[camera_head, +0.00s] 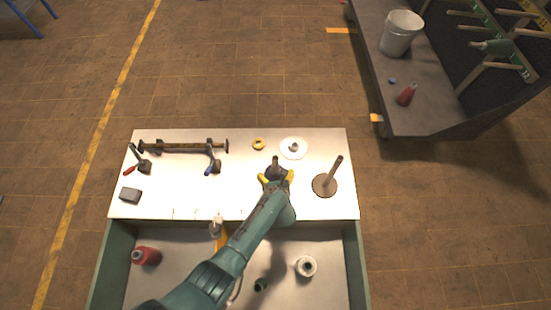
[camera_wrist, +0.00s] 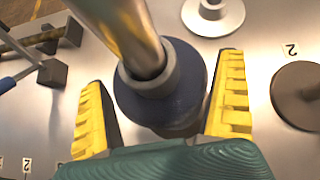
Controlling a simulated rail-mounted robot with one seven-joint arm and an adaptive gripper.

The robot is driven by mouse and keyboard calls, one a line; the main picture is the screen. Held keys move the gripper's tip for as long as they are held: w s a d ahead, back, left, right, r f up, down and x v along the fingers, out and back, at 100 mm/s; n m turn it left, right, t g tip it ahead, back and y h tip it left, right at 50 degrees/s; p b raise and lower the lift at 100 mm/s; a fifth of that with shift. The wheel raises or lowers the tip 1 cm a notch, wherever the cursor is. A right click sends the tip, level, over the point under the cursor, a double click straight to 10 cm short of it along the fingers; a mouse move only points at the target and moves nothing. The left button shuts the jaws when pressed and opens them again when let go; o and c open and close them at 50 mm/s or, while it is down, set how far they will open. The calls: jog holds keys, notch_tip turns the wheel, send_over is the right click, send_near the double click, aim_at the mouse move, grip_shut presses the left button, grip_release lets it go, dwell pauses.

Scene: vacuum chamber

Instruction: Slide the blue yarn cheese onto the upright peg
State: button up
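The dark blue yarn cheese (camera_wrist: 188,75) shows in the wrist view as a thick disc with a grey core ring. An upright metal peg (camera_wrist: 128,28) rises through the ring, so the cheese sits around the peg, low near the table. In the head view the peg (camera_head: 275,160) shows, with the dark cheese partly hidden by my gripper. My gripper (camera_wrist: 165,72) has its two yellow fingers spread on either side of the cheese, apparently clear of it. In the head view my gripper (camera_head: 276,178) is over the middle right of the white table. The cheese's underside is hidden.
A second peg on a round brown base (camera_head: 325,186) stands just right. A white disc with a grey hub (camera_head: 293,148) and a yellow ring (camera_head: 259,144) lie behind. A dark bar (camera_head: 185,147) and tools occupy the left. A lower tray (camera_head: 325,285) holds spools.

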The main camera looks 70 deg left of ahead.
jog(key=v, duration=1.2)
jog(key=shift+w, duration=0.1)
